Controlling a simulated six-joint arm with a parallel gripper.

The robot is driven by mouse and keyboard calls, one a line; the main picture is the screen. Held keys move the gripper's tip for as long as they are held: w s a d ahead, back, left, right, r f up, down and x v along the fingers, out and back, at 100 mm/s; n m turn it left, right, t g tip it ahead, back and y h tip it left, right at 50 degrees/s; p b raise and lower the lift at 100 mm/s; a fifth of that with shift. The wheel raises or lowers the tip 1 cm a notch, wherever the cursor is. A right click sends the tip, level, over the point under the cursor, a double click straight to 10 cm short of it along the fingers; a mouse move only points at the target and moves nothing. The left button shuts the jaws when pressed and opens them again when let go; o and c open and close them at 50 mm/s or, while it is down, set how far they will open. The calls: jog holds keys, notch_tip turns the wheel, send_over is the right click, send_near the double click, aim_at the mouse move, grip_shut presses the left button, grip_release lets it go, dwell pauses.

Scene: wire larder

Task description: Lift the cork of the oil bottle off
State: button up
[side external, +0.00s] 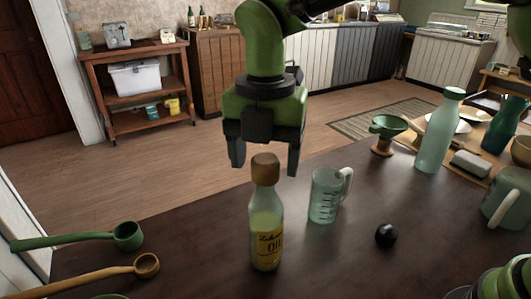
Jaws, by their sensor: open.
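The oil bottle (265,229) stands upright on the dark table, with a yellow label and yellowish contents. Its brown cork (265,169) sits in the top of the neck. My green and black gripper (265,163) points down with its two fingers apart and nothing held. In this view the cork shows in front of the space between the fingers, overlapping them only in the picture. How far the gripper is from the cork in depth I cannot tell.
A glass measuring jug (326,196) stands close right of the bottle. A black ball (386,235) lies farther right. A tall pale green bottle (438,136), a green funnel (389,128) and a mug (507,198) stand at the right. A green ladle (85,239) and a wooden ladle (95,277) are at the left.

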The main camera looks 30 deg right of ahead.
aim_at(265, 158)
jog(key=c, duration=1.2)
jog(key=shift+c, duration=0.2)
jog(key=shift+r, duration=0.15)
jog(key=shift+r, duration=1.3)
jog(key=shift+r, duration=0.2)
notch_tip(265, 158, up, 7)
jog(key=shift+f, duration=0.1)
